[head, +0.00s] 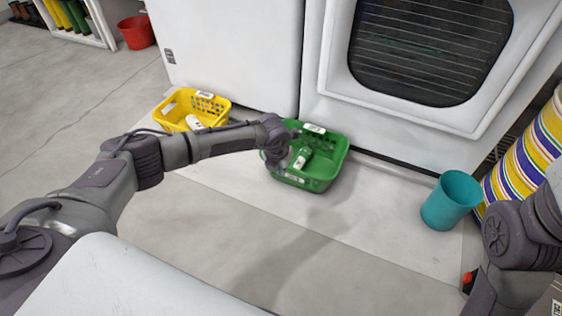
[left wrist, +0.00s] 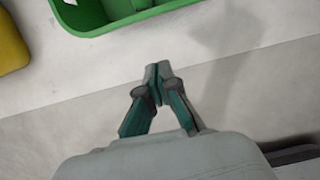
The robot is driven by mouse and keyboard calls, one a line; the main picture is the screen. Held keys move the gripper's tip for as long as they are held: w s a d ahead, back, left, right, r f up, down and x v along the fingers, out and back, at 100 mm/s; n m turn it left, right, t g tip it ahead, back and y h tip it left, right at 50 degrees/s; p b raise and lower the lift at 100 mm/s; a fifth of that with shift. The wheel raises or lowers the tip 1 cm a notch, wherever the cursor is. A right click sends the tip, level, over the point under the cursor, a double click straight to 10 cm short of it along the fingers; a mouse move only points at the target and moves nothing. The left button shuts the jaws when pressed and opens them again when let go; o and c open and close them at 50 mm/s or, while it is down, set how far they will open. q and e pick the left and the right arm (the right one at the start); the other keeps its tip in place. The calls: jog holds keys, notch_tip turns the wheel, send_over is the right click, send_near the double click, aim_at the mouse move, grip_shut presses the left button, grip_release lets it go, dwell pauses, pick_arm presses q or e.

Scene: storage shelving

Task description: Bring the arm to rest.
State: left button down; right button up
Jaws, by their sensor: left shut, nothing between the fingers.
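My left arm reaches in from the left in the head view, and its gripper (head: 280,163) is in front of the left side of the green basket (head: 325,180). In the left wrist view my left gripper (left wrist: 156,72) is shut with its fingertips together and empty, over bare floor. The green basket's rim (left wrist: 130,22) is at the top of that view, apart from the fingers. A green bottle (head: 302,157) lies in the green basket. My right arm shows at the right edge of the head view; its fingers cannot be made out.
A yellow basket (head: 210,104) with a white item stands left of the green one, by white cabinets (head: 235,50). A teal bin (head: 450,202) and a striped container (head: 530,150) stand at the right. A red bucket (head: 137,32) is far back left. The floor in front is clear.

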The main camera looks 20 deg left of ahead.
pick_arm(q)
jog(key=shift+s+r, duration=0.15)
jog(key=shift+r, duration=0.25)
